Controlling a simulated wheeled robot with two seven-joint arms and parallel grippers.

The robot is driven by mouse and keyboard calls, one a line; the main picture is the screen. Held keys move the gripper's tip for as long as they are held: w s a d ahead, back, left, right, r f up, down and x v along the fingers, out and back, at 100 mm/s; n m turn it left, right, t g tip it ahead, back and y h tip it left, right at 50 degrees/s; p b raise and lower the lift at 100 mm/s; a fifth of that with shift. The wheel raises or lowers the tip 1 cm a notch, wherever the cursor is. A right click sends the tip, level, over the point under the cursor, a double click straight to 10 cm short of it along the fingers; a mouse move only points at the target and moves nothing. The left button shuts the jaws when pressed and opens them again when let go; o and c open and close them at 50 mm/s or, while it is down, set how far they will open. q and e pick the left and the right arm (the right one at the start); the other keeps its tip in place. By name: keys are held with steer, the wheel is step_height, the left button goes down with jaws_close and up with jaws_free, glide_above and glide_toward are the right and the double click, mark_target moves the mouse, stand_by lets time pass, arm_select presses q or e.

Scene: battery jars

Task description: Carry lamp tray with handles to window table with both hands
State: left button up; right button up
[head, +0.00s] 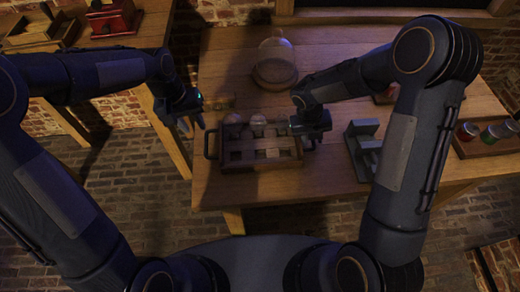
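The lamp tray (262,166), a dark wooden tray with several pale bulb-like pieces in it, sits near the front left of the large wooden table. Its left handle (208,146) stands out from the tray's left end. My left gripper (192,129) is above and left of this handle, fingers apart and empty. My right gripper (314,141) is at the tray's right end and covers most of the right handle. Whether its fingers are closed on the handle cannot be seen. Which table is the window table is not clear.
A glass dome (275,65) stands behind the tray. A grey metal stand (363,148) is to its right, and a rack of coloured jars (487,137) is farther right. A second table (150,38) at left holds a red device (110,18) and a wooden box (40,35).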

steer(key=shift+r, duration=0.3)
arm_select(q)
steer(key=shift+a+r, duration=0.1)
steer(key=shift+r, duration=0.3)
arm_select(e)
steer(key=v, duration=1.1)
steer(key=shift+r, duration=0.2)
steer(key=shift+a, duration=0.1)
